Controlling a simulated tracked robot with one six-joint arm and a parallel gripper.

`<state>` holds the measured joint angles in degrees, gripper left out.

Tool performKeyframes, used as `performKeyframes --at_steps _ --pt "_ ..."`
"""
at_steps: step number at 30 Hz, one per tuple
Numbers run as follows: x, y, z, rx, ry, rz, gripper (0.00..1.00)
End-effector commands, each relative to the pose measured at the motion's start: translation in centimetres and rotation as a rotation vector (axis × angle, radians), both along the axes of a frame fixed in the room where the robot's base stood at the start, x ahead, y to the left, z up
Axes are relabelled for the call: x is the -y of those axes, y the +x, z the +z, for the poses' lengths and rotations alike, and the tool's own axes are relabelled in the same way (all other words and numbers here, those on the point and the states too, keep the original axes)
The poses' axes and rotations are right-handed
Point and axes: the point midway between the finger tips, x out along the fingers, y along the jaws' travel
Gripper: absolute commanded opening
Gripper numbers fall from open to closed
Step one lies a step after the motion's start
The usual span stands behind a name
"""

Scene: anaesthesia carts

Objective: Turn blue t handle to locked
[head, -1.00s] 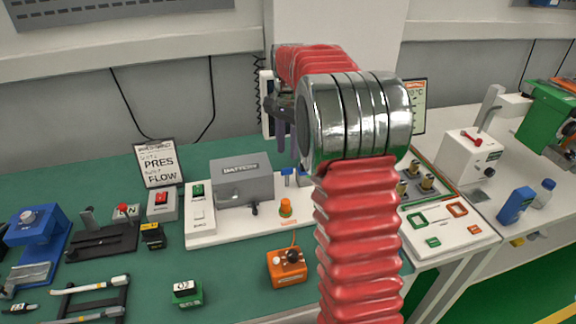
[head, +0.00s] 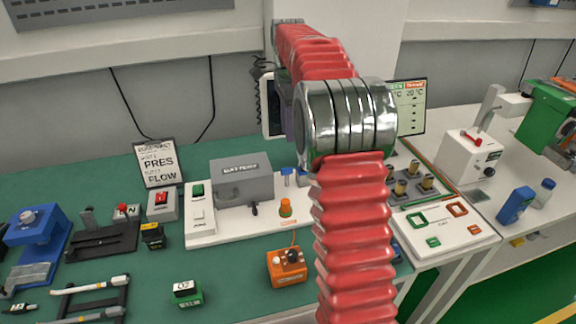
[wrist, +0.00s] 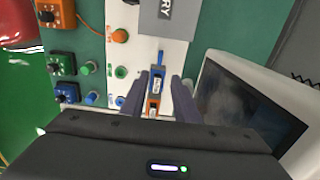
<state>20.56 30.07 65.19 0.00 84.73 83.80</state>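In the wrist view, a small blue handle (wrist: 160,58) lies just ahead of my fingertips on the white panel (wrist: 174,48). A blue, white and orange block (wrist: 154,98) shows between my fingers. My gripper (wrist: 159,82) is open, with a finger on either side of that block; I cannot tell whether either touches it. In the head view, two small blue handles (head: 287,171) stand on the white panel (head: 232,229) right of the grey battery box (head: 242,178). The right one is partly hidden by my arm, and my fingers are hidden there.
Orange (wrist: 120,36), green (wrist: 121,72) and blue knobs (wrist: 120,101) line the panel in the wrist view. A dark-screened monitor (wrist: 240,105) stands close to the right of my fingers. An orange box (head: 288,267) sits in front of the panel.

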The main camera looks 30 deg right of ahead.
Motion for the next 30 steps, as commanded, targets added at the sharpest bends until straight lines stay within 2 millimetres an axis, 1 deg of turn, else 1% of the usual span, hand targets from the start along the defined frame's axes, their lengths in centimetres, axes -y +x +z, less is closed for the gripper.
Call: performKeyframes --at_steps 5,8,27,30 --pt "0.0 0.0 -0.8 -0.002 0.000 0.001 0.28" --pt "0.0 0.0 -1.7 -0.002 0.000 0.001 0.28" --pt "0.0 -0.1 -11.4 -0.003 0.001 0.002 0.28" --pt "0.0 -0.1 -12.6 -0.003 0.001 0.002 0.28"
